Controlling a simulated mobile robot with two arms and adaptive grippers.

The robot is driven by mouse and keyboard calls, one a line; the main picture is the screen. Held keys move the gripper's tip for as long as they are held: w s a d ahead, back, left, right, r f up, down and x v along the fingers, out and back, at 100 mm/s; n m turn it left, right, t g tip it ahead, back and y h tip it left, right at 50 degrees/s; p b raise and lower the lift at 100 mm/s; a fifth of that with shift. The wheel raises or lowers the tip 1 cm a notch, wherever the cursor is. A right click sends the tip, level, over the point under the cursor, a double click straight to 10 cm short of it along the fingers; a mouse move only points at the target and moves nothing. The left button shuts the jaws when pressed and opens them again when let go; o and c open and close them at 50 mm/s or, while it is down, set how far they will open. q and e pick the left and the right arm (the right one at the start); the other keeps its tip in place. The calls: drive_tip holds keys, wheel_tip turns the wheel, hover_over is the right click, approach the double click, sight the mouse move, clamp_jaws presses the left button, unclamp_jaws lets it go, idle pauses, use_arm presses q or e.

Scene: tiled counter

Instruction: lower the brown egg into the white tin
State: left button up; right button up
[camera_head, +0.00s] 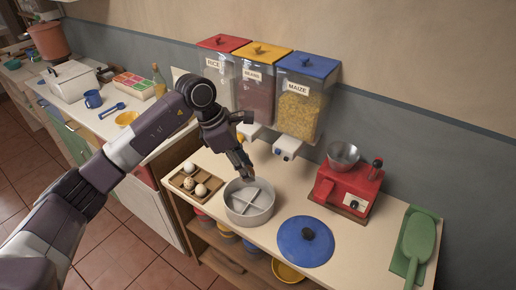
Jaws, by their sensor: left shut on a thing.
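The white tin (249,215) is round, open at the top and split into compartments by a cross-shaped divider. It stands on the counter near the front edge. My left gripper (246,175) points down over the tin's back rim, close above it. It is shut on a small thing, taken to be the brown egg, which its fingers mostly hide. I cannot tell which compartment is under it. A wooden egg tray (179,182) with pale eggs (201,190) stands just left of the tin. My right gripper is not in view.
A blue lid (305,242) lies right of the tin. Behind stand the rice, beans and maize dispensers (300,105) on the wall. A red scale (346,190) with a metal bowl and a green scoop (417,240) are farther right. A gap separates the left counter.

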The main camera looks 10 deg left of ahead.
use_arm(q)
drive_tip(key=shift+w+f+n+b, duration=0.35)
drive_tip(key=shift+w+f+n, duration=0.05)
drive_tip(key=shift+w+f, duration=0.1)
wheel_tip(320, 180, down, 8)
drive_tip(key=b, duration=0.4)
drive_tip(key=shift+f, duration=0.25)
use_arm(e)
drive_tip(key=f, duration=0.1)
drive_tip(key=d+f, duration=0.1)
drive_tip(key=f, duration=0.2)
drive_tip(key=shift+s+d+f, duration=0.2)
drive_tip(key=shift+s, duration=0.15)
use_arm(q)
drive_tip(key=shift+a, duration=0.1)
drive_tip(key=shift+d+b, duration=0.3)
drive_tip(key=shift+d, duration=0.05)
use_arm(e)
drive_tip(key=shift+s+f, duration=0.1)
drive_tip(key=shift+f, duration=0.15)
use_arm(q)
drive_tip(key=shift+f+b, duration=2.8)
drive_tip(key=shift+f, duration=0.35)
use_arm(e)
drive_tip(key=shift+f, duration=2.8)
use_arm(q)
drive_tip(key=shift+f+b, duration=0.3)
drive_tip(key=shift+f, duration=0.1)
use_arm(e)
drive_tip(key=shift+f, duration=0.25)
